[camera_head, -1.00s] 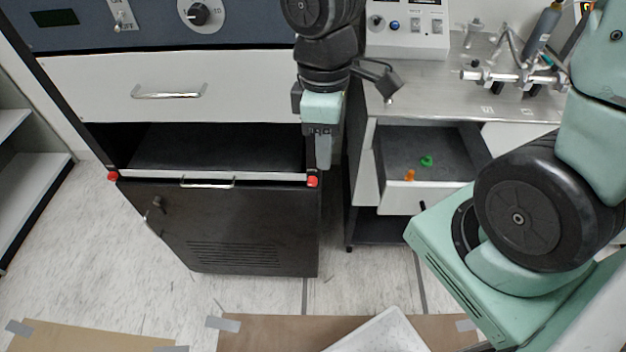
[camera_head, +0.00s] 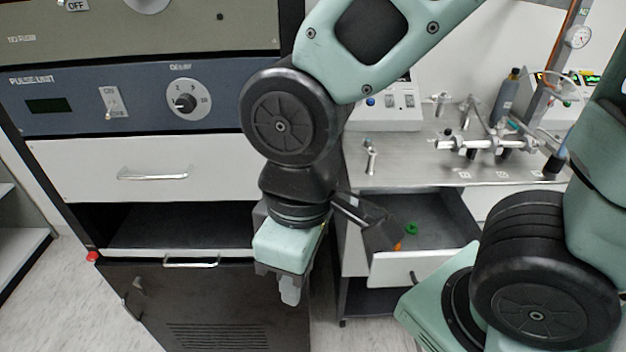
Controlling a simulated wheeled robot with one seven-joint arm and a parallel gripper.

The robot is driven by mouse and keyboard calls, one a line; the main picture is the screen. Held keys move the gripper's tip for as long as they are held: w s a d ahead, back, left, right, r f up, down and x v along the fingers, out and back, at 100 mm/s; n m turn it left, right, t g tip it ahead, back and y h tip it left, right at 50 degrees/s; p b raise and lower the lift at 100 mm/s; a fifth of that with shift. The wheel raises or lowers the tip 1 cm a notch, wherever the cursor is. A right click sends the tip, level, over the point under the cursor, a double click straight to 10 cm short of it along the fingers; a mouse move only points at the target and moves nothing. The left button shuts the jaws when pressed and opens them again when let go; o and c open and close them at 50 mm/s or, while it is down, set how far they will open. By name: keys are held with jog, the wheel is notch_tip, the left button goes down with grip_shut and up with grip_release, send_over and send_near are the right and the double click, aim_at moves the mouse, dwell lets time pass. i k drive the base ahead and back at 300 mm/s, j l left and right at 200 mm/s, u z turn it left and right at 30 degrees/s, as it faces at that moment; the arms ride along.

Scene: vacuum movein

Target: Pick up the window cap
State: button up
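I cannot tell for sure which thing is the window cap. A small green piece (camera_head: 411,228) and a small orange piece (camera_head: 398,245) lie in an open drawer (camera_head: 455,236) under the metal counter. The orange piece is partly hidden by the dark camera-like part on my wrist. My gripper (camera_head: 289,291) points down in front of the dark cabinet, left of the open drawer and apart from both pieces. Its fingers are seen end-on and look empty, but the gap between them is not clear.
The metal counter (camera_head: 420,170) carries a chrome valve assembly (camera_head: 490,145), a small upright metal fitting (camera_head: 371,157) and a control box. My arm covers the middle.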

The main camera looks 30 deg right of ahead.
aim_at(368, 145)
jog(key=l, duration=2.3)
jog(key=i+u, duration=0.05)
